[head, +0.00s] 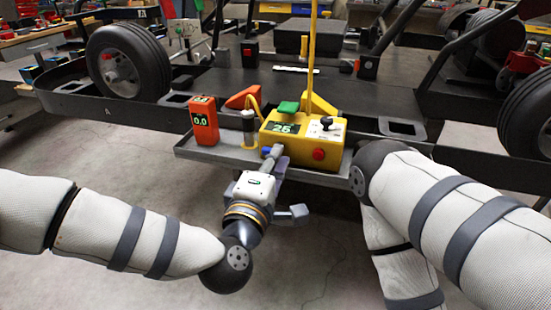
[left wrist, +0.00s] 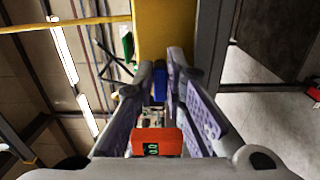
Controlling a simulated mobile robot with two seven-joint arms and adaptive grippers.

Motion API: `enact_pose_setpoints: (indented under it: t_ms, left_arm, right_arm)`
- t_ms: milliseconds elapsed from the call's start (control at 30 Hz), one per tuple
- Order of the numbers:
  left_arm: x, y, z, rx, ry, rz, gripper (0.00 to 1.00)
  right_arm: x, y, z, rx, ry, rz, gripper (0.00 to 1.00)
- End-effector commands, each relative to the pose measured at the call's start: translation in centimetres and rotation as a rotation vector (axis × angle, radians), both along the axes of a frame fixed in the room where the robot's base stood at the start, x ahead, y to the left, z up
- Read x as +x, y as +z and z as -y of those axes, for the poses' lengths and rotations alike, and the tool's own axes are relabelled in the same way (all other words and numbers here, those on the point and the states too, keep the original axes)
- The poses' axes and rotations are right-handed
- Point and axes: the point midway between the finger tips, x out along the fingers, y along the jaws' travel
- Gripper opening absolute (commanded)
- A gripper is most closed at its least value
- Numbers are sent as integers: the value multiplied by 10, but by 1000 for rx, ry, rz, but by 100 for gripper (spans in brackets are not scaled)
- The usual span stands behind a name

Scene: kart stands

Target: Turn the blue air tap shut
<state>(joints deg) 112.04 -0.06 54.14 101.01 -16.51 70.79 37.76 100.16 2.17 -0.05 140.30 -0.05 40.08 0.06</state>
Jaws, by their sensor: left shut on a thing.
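The blue air tap (head: 266,151) sits on the left front side of a yellow box (head: 331,139), mostly hidden by my left gripper in the head view. In the left wrist view the tap (left wrist: 159,84) shows as a small blue piece between the two finger pads. My left gripper (head: 275,154) reaches up to the box and is shut on the tap; it also shows in the left wrist view (left wrist: 160,95). My right arm comes in from the right, but its gripper is out of view.
The yellow box has a display reading 25, a green piece (head: 288,107), a red knob (head: 319,154) and a tall yellow pole. An orange meter (head: 204,122) reading 0.0 stands left on the grey tray (head: 215,155). A kart frame with wheels (head: 128,62) lies behind.

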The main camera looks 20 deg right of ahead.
Motion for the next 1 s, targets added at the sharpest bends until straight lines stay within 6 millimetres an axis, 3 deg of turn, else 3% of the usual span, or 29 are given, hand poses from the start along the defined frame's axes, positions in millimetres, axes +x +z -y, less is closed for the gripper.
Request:
enact_pose_setpoints:
  t_ms: [167,200,267,300,600,1000]
  left_arm:
    - [1,0,-1,2,3,2,0]
    - [1,0,-1,2,3,2,16]
    - [1,0,-1,2,3,1,30]
    - [1,0,-1,2,3,1,32]
    - [-3,-1,-2,1,0,-2,32]
    - [-59,0,-41,0,1,0,32]
  right_arm:
    - [0,0,0,0,0,0,40]
    - [0,0,0,0,0,0,40]
    - [0,0,0,0,0,0,40]
    - [0,0,0,0,0,0,40]
    - [0,0,0,0,0,-1,40]
    - [0,0,0,0,0,0,40]
